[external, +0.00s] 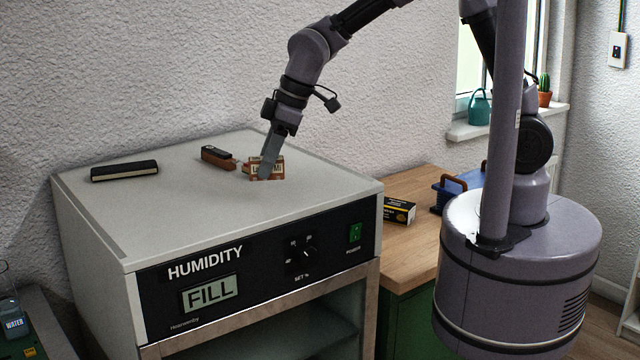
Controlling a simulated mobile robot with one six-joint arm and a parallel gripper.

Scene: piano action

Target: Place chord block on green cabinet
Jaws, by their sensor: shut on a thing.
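A small cream and reddish-brown block with dark lettering (276,172), which looks like the chord block, is on top of the grey humidity cabinet (140,220), near its back edge. My gripper (266,176) points down and is shut on this block; the fingers cover part of it. I cannot tell whether the block is touching the cabinet top or slightly lifted. The green cabinet (412,320) stands to the right, with a light wooden top (405,243). My column and base hide part of it.
A brown and black tool (218,157) lies just left of the block. A long black case (124,171) lies farther left. On the wooden top are a black and yellow box (399,210) and a blue item with wooden handles (448,190). Bare wood shows in front of the box.

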